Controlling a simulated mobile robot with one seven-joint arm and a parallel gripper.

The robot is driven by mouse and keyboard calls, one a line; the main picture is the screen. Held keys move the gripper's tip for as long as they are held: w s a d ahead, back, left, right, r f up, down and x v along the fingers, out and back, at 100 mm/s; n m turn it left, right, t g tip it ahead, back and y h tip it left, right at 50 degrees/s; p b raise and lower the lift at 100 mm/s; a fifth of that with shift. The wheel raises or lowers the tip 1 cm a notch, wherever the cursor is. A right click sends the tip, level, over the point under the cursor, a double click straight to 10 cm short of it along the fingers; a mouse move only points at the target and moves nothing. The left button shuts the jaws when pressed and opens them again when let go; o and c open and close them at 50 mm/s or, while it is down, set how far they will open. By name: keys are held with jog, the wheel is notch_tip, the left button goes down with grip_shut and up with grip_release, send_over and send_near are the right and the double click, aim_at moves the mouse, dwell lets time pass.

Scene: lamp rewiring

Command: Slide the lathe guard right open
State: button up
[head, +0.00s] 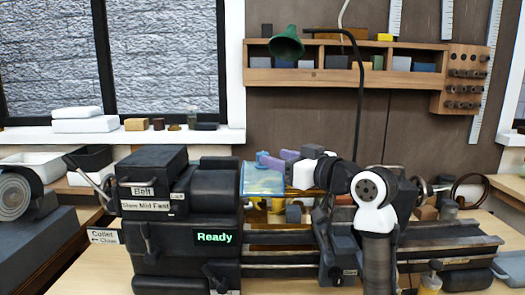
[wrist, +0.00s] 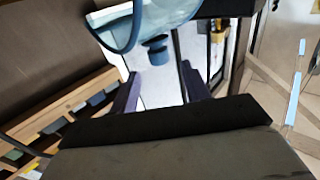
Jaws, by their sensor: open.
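The lathe guard (head: 262,180) is a clear, bluish shield at the right end of the headstock, over the spindle area. In the wrist view, the guard (wrist: 178,14) shows its curved blue rim at the top, with a dark blue knob (wrist: 156,50) below it. My gripper (wrist: 158,70) is open. Its two purple fingers point toward the knob, which lies just ahead of the gap between their tips. Contact cannot be made out. In the head view, my gripper (head: 268,158) is at the guard's upper right. The knob is not clear there.
The black headstock (head: 185,210) with a green "Ready" display stands left of the guard. Lathe bed rails (head: 280,240) run to the right. A green lamp (head: 287,43) hangs behind on a thin black arm. A wooden wall shelf (head: 340,77) holds small boxes.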

aim_at(263, 153)
jog(key=x, duration=0.5)
jog(key=shift+w+a+p, duration=0.3)
jog(key=shift+p, duration=0.05)
grip_shut()
